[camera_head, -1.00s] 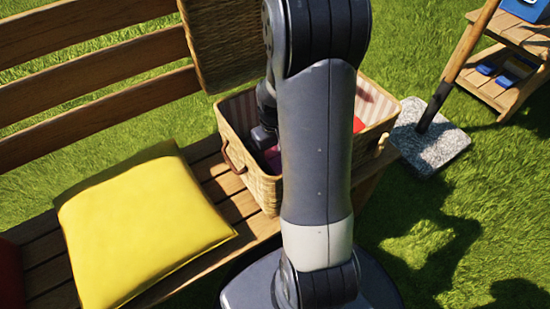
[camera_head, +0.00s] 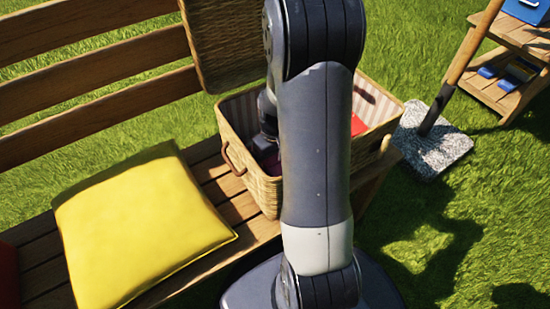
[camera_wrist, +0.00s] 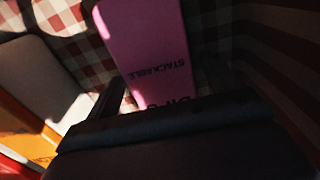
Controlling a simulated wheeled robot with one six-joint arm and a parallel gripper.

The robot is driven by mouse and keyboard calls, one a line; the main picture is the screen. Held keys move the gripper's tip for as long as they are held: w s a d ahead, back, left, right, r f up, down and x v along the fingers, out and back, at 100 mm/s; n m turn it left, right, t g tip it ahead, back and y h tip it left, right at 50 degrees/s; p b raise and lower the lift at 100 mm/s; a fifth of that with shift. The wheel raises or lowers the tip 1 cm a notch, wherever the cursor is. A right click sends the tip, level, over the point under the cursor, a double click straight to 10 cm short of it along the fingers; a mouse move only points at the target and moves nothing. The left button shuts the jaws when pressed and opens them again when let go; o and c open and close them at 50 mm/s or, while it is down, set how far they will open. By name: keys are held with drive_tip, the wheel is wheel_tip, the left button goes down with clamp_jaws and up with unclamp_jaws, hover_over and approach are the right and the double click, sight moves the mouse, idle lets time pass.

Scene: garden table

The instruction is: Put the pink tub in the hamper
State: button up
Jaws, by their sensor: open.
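The wicker hamper (camera_head: 248,182) stands open on the bench, with a striped lining inside. In the wrist view, the pink tub (camera_wrist: 145,45) shows dark lettering, including "STACKABLE", and lies close in front of my gripper inside the hamper. My gripper (camera_wrist: 160,85) is open, with the tub between or just beyond its fingers; contact cannot be told. The near end of the tub is hidden behind the dark gripper body. In the head view, my arm reaches down into the hamper and hides much of its inside.
A red thing (camera_head: 358,125) is inside the hamper at the right. White and orange things (camera_wrist: 28,137) lie left of the tub over red checked cloth. The hamper's raised lid (camera_head: 225,50) stands behind. A yellow cushion (camera_head: 140,225) lies on the bench at left.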

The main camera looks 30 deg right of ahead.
sight(275, 160)
wheel_tip(275, 160, up, 12)
drive_tip(key=p, duration=0.5)
drive_tip(key=shift+r+p, duration=0.2)
drive_tip(key=shift+p, duration=0.1)
drive_tip(key=shift+c, duration=0.2)
idle(0.8)
